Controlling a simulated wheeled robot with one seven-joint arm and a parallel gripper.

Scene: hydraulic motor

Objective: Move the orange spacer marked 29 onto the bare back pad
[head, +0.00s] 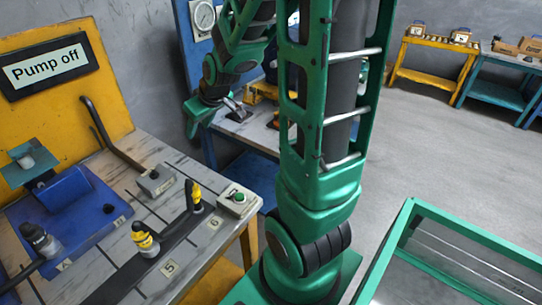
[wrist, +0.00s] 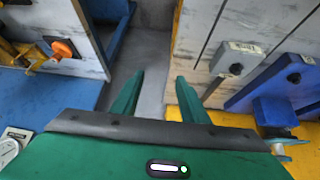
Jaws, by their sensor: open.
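My gripper (wrist: 158,98) is open and empty in the wrist view. Its two green fingers point over the gap between two tables, with floor between the tips. An orange piece (wrist: 63,48) sits on a dark base on the left table, to the left of the fingers and apart from them. I cannot read a 29 on it, so I cannot tell whether it is the spacer. In the head view something orange (head: 273,123) shows on the back table, partly behind my arm. I cannot make out the bare back pad in either view.
The near table (head: 130,212) holds a blue fixture (head: 78,205), yellow-and-black plugs, a bent lever and a green button box (head: 238,198). A "Pump off" sign (head: 48,68) stands behind it. A green-framed glass case (head: 455,262) is at the right. The floor beyond is clear.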

